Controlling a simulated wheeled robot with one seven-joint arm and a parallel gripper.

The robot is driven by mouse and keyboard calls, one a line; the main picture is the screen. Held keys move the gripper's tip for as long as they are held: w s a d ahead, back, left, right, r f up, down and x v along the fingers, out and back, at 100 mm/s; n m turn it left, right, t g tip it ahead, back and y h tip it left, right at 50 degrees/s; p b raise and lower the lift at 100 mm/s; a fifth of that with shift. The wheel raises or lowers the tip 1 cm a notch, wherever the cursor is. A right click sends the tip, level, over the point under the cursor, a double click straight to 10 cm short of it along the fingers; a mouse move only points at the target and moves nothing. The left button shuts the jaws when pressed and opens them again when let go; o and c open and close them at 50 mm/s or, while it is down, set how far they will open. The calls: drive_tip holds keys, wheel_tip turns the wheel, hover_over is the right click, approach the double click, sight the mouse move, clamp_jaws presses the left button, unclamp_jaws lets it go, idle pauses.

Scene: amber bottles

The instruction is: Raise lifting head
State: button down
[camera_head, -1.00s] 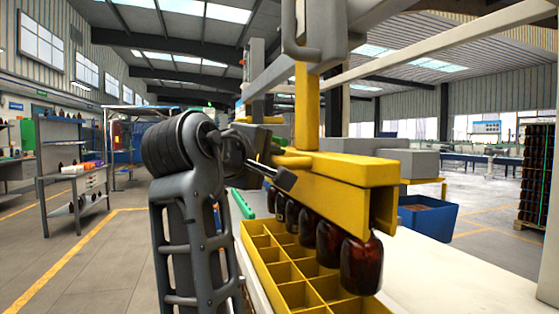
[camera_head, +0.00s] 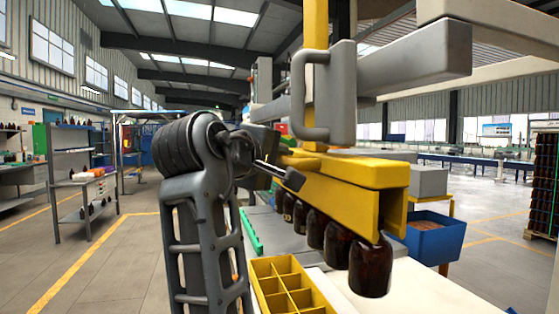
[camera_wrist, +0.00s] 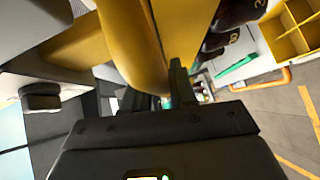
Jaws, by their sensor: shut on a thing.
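The yellow lifting head (camera_head: 360,172) is a long beam on a yellow upright post, with a row of dark amber bottles (camera_head: 338,243) hanging under it. In the wrist view the fingers (camera_wrist: 178,75) are against the yellow part (camera_wrist: 135,40). Bottles (camera_wrist: 235,14) and crate (camera_wrist: 292,32) show at the upper right there.
A grey frame with a bent handle (camera_head: 310,105) stands around the post, close above the beam. A white table (camera_head: 430,290) lies below. A blue bin (camera_head: 432,238) stands at right. A shelf rack (camera_head: 82,180) stands at left, with open floor before it.

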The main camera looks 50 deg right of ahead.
drive_tip(key=shift+a+r, duration=0.1)
drive_tip(key=shift+r, duration=0.25)
drive_tip(key=c, duration=1.2)
unclamp_jaws()
drive_tip(key=shift+o, duration=0.9)
drive_tip(key=shift+f, duration=0.1)
drive_tip(key=b+v, duration=0.1)
drive_tip(key=v, duration=0.6)
drive_tip(key=shift+a, duration=0.35)
